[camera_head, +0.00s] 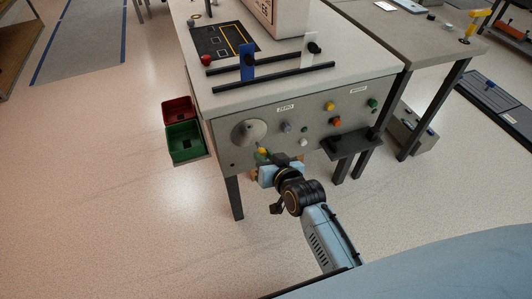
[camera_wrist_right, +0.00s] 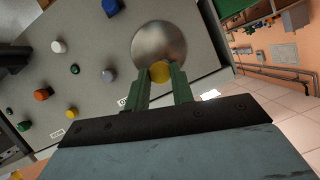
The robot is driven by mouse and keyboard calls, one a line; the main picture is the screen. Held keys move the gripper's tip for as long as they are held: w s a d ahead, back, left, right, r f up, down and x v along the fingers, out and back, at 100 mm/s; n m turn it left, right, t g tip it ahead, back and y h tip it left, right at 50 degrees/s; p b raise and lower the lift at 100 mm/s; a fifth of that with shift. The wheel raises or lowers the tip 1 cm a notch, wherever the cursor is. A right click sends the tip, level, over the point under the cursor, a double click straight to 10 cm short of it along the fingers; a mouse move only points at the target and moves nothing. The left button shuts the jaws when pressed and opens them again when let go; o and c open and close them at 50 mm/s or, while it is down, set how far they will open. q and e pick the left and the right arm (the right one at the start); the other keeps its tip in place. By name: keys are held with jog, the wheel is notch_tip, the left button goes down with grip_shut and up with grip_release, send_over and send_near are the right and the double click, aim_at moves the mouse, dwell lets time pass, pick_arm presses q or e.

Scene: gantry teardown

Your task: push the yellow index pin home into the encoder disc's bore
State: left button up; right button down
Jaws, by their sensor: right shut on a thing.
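The encoder disc (camera_head: 249,132) is a round grey metal disc on the table's front panel; it also shows in the right wrist view (camera_wrist_right: 158,40). The yellow index pin (camera_head: 262,150) is at the disc's lower edge, and its round yellow end shows in the right wrist view (camera_wrist_right: 160,72). My right gripper (camera_head: 265,158) is shut on the pin, with its green fingers (camera_wrist_right: 162,84) on either side of it. The bore is hidden, and I cannot tell how deep the pin sits. My left gripper is not in view.
Several coloured knobs, including an orange one (camera_head: 336,122), stick out of the panel right of the disc. A black shelf (camera_head: 350,143) juts out further right. Red (camera_head: 178,110) and green (camera_head: 184,140) bins hang at the table's left side. The floor left is clear.

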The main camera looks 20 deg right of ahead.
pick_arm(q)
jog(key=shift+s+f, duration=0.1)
pick_arm(e)
jog(key=shift+f, duration=0.1)
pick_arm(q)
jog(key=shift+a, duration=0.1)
